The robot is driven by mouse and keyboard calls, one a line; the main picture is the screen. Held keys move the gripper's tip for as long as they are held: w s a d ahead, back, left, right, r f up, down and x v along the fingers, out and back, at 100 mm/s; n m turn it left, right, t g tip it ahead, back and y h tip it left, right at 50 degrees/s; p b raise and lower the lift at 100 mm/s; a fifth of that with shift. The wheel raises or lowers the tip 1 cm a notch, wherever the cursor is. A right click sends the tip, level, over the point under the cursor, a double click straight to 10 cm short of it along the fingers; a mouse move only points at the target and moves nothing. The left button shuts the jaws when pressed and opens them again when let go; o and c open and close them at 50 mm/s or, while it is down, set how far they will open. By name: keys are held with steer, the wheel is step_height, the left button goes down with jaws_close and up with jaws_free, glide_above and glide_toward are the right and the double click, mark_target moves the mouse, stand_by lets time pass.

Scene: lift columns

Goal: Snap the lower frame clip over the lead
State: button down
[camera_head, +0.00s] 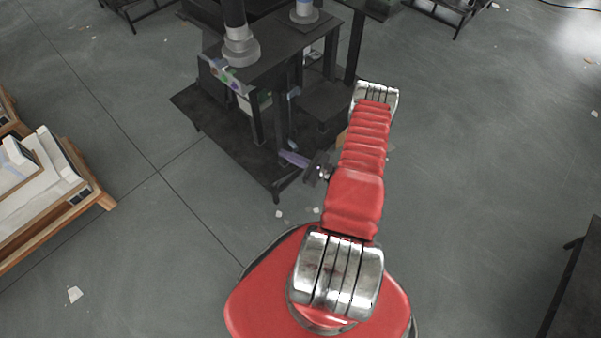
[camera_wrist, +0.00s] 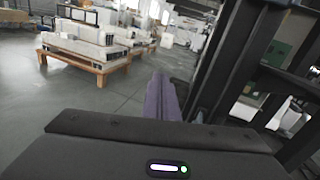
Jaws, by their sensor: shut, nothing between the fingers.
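My gripper (camera_head: 286,155) is at the front right of the dark metal frame (camera_head: 270,55), low beside its uprights. In the wrist view its two purple fingers (camera_wrist: 160,85) lie together, shut, with nothing seen between them. The frame's dark bars (camera_wrist: 222,60) stand close on the right of the fingers in that view. I cannot pick out the lower frame clip or the lead in either view. Small coloured parts (camera_head: 228,78) sit on the frame's left side in the head view, too small to tell apart.
Grey cylindrical columns (camera_head: 240,48) stand on the frame's top. A dark base plate (camera_head: 205,112) spreads below. A wooden pallet (camera_head: 60,228) with white units lies at left, also in the wrist view (camera_wrist: 84,63). A dark table (camera_head: 575,285) is at lower right. Open floor surrounds the frame.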

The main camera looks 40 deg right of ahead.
mark_target(292, 146)
steer(key=s+d+f+m+h, duration=0.2)
steer(key=s+f+m+h, duration=0.2)
steer(key=f, duration=0.4)
steer(key=shift+s+t+h, duration=0.4)
steer(key=shift+s, duration=0.25)
steer(key=w+d, duration=0.1)
steer(key=w, duration=0.8)
steer(key=shift+w+d, duration=0.25)
steer(key=shift+d, duration=0.05)
steer(key=shift+d, duration=0.35)
steer(key=shift+d, duration=0.7)
